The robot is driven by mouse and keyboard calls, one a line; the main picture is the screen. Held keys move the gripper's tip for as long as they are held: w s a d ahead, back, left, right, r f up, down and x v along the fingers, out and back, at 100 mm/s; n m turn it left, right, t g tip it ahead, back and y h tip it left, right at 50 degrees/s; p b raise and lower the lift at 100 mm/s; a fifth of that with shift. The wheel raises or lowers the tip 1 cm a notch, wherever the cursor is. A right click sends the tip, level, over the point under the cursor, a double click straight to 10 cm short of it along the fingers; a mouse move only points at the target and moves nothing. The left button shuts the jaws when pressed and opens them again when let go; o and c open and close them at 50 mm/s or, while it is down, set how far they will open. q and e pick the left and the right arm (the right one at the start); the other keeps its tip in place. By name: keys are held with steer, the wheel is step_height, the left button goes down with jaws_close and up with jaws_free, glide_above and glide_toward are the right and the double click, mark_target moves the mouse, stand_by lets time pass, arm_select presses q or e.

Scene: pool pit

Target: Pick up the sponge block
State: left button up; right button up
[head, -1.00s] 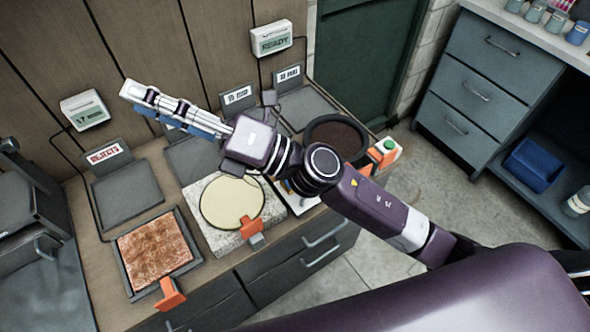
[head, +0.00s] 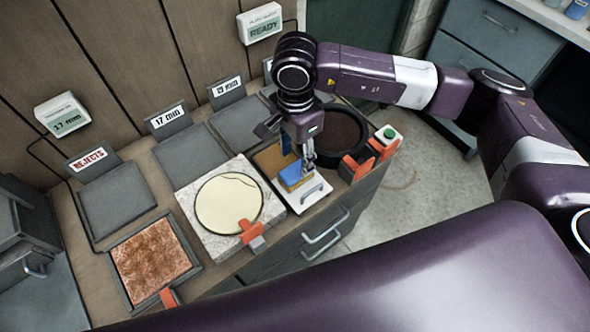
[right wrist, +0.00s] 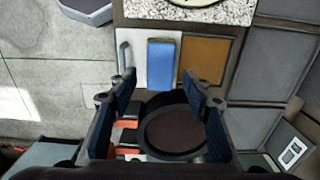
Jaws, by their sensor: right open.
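The sponge block (head: 293,177) is blue on top with a yellow side in the head view. It lies on a white board with a handle (head: 310,194), beside a brown cork-like pad (head: 272,158). In the right wrist view the sponge block (right wrist: 161,62) shows as a blue rectangle between the handle and the brown pad (right wrist: 205,58). My right gripper (head: 308,165) points down at the sponge's right end in the head view. My left gripper is not in view.
A round dark pan (head: 338,138) stands just behind the sponge, with orange clips (head: 368,157) and a green button (head: 389,133) to its right. A round cream disc on a speckled slab (head: 229,203) lies to the left. Empty grey trays (head: 118,202) line the back.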

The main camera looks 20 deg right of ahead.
mark_target(296, 170)
step_height(296, 170, down, 6)
steer(key=shift+f+p, duration=0.25)
steer(key=shift+p, duration=0.9)
steer(key=shift+f, duration=0.25)
steer(key=c, duration=1)
steer(key=shift+c, duration=0.2)
step_height(296, 170, up, 20)
steer(key=b, duration=0.3)
steer(key=shift+b, duration=0.3)
